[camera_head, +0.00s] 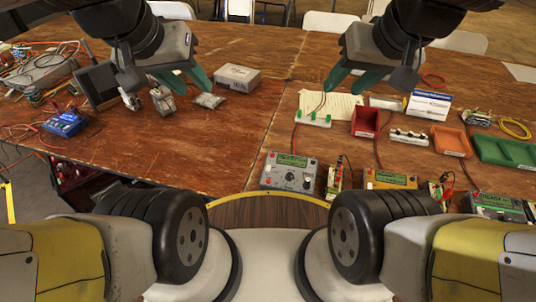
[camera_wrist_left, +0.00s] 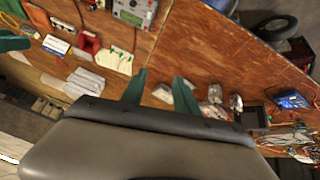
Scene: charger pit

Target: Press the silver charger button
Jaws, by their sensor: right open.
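The silver charger (camera_head: 290,172) is a grey box with a green label, a knob and small controls on its face. It stands near the front edge of the table, right of centre in the head view. It also shows at the top of the left wrist view (camera_wrist_left: 133,12). I cannot tell its button apart clearly. My left gripper (camera_head: 186,84) is open and empty, above the table to the far left of the charger. Its green fingers stand apart in the left wrist view (camera_wrist_left: 160,92). My right gripper (camera_head: 350,82) is open and empty, beyond the charger and to its right.
A yellow charger (camera_head: 390,179) and a black charger (camera_head: 493,206) stand to the right. A grey box (camera_head: 238,77) stands at the back. The table's left-centre is clear.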

